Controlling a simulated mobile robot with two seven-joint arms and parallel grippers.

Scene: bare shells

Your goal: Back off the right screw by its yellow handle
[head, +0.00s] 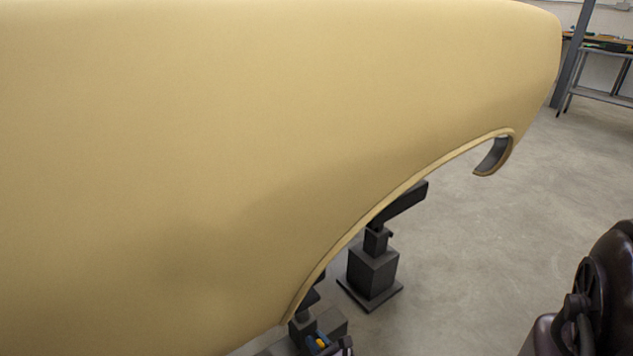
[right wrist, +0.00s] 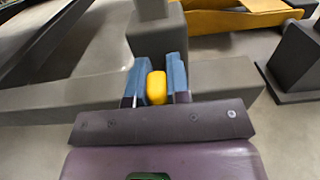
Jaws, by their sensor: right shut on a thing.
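The yellow handle (right wrist: 156,88) shows in the right wrist view between the two blue fingers of my right gripper (right wrist: 155,78). The gripper is shut on it. The screw itself is hidden in both views. A dark grey post (right wrist: 155,35) stands just beyond the handle. My left gripper is in neither view.
A large tan shell (head: 250,130) fills most of the head view and hides what is under it. A dark stand (head: 372,272) stands under its arched edge. A yellow part (right wrist: 235,20) lies farther back in the wrist view.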

